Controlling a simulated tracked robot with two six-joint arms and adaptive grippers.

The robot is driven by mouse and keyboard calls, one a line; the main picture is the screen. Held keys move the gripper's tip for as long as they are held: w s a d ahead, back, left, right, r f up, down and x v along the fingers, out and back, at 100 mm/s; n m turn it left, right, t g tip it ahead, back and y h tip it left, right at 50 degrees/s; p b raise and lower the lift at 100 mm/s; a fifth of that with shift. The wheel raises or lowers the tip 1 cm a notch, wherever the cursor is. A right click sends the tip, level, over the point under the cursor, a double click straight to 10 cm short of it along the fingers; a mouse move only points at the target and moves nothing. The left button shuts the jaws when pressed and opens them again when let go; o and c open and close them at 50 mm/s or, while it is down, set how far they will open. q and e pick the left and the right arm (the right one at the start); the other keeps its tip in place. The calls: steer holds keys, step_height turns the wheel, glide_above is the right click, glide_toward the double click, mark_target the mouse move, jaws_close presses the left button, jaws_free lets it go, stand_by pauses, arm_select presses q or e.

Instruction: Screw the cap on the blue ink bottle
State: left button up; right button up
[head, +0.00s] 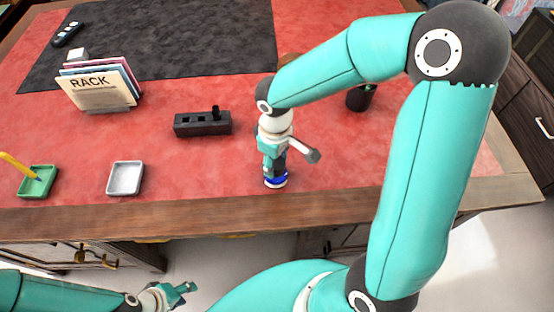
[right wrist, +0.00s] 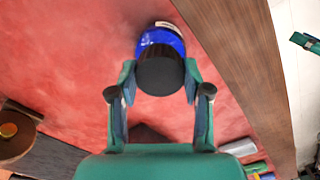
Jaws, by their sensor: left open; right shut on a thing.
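The blue ink bottle (head: 276,183) stands upright on the red desk surface near its front wooden edge, and it also shows in the right wrist view (right wrist: 161,40). My right gripper (head: 274,170) points down over the bottle and is shut on the black cap (right wrist: 160,76). The cap is between the fingertips, in line with the bottle's top. It hides the bottle's neck, so I cannot tell whether it is threaded on. My left gripper (head: 180,292) is open and empty, in front of and below the desk's front edge.
A black slotted holder (head: 202,124) stands left of the bottle. A white tray (head: 125,178) and a green tray (head: 37,181) with a yellow stick lie further left. A file rack (head: 98,88) stands behind them. A dark cup (head: 360,97) is at the back right.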

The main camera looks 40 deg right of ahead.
steer(key=shift+f, duration=0.1)
steer(key=o, duration=1)
steer(key=shift+c, duration=0.2)
